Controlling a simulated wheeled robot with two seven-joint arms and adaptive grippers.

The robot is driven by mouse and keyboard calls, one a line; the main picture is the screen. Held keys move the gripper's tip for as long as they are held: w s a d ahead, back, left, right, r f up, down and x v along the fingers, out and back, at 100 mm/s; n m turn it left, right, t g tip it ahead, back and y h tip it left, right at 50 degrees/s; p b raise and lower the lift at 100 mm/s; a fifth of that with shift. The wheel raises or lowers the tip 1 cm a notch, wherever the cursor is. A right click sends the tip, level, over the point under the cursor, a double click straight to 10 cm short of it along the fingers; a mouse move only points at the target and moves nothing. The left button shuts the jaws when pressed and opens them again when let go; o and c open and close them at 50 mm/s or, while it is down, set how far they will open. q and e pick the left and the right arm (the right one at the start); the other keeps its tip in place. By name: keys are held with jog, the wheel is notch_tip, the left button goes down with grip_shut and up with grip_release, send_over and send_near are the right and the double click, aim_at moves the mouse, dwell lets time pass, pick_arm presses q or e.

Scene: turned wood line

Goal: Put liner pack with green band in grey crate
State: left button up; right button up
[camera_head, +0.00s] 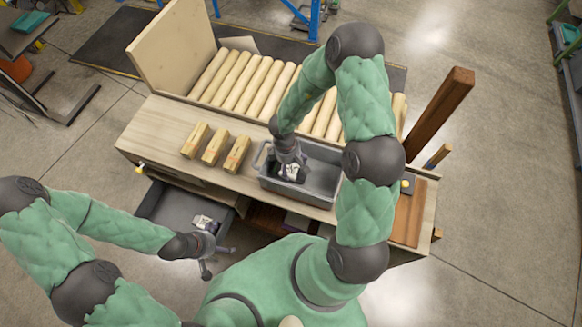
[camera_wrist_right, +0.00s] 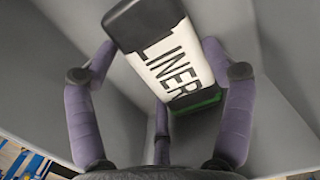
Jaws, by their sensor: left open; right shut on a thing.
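The grey crate (camera_head: 325,172) stands on the workbench, open at the top. My right gripper (camera_head: 288,170) reaches down into it from above. In the right wrist view, my right gripper (camera_wrist_right: 160,85) is shut on the liner pack (camera_wrist_right: 170,65), a black and white pack marked LINER with a green band at its lower end. The pack is tilted between the fingers, with the crate's grey walls around it. I cannot tell whether it touches the crate floor. My left gripper (camera_head: 207,252) is open, near the pulled-out drawer (camera_head: 165,207) at the front of the bench.
Another black and white pack (camera_head: 205,222) lies in the drawer. Three wooden blocks (camera_head: 213,147) stand on the bench left of the crate. A row of wooden rollers (camera_head: 243,82) lies behind. A dark upright post (camera_head: 438,110) rises at the right.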

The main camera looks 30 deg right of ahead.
dwell(0.3)
jog(key=o, duration=1.1)
jog(key=shift+f, duration=0.15)
jog(key=shift+r+p, duration=0.35)
jog(key=shift+r, duration=0.05)
jog(key=r+p, duration=0.7)
jog(key=w+a+r+p, duration=0.1)
jog(key=r+p, duration=0.3)
jog(key=shift+w+r, duration=0.1)
jog(key=shift+r, duration=0.1)
